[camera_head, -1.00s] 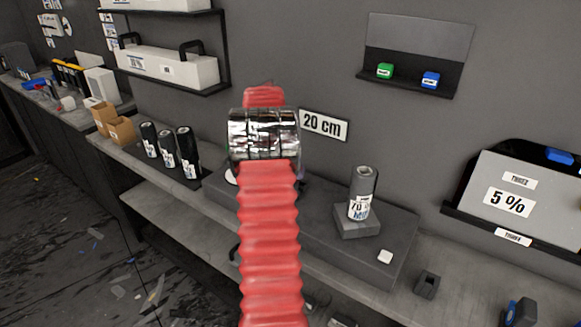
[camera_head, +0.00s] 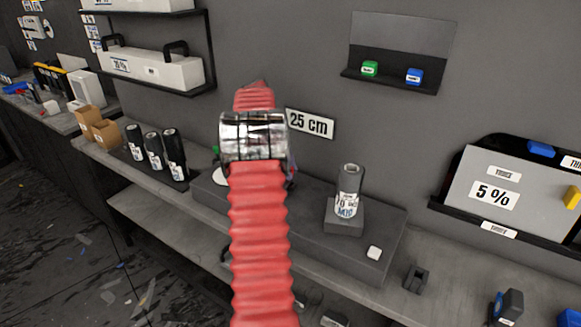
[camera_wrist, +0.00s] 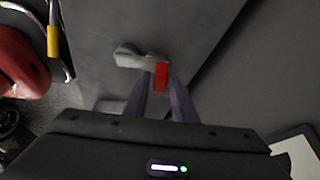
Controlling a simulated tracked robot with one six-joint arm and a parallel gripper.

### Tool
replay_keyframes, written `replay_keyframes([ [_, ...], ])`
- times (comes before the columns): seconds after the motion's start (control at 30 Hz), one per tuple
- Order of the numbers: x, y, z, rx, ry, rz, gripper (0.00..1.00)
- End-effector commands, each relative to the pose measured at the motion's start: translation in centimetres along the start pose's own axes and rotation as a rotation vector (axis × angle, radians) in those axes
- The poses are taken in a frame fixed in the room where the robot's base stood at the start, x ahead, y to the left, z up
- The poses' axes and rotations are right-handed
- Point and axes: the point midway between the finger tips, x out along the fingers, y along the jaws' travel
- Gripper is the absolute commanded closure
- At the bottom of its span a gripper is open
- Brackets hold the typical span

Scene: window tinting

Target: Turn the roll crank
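In the wrist view the roll crank (camera_wrist: 130,58) is a grey arm with a red handle (camera_wrist: 161,77). The two purple fingers of my gripper (camera_wrist: 161,84) stand on either side of the red handle, close against it. In the head view my red arm hides the crank and the gripper. A wall sign (camera_head: 310,123) reads "25 cm". Below it lies a long dark grey unit (camera_head: 300,221) on the bench, partly hidden by my arm. A dark roll (camera_head: 350,181) with a white label stands upright on a block at its right part.
Several dark rolls (camera_head: 154,152) stand on the bench to the left, beside cardboard boxes (camera_head: 104,133). A small dark holder (camera_head: 416,279) and a "5 %" panel (camera_head: 492,194) are to the right.

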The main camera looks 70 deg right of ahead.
Motion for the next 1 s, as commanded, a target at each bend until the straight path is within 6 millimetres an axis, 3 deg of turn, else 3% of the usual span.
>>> replay_keyframes([
  [0.13,0.0,0.0,-0.1,0.000,0.001,0.000,0.66],
  [0.47,-0.3,-0.1,-0.1,0.001,0.001,-0.001,0.66],
  [1.0,-7.0,-0.2,-0.1,0.002,0.000,-0.002,0.66],
])
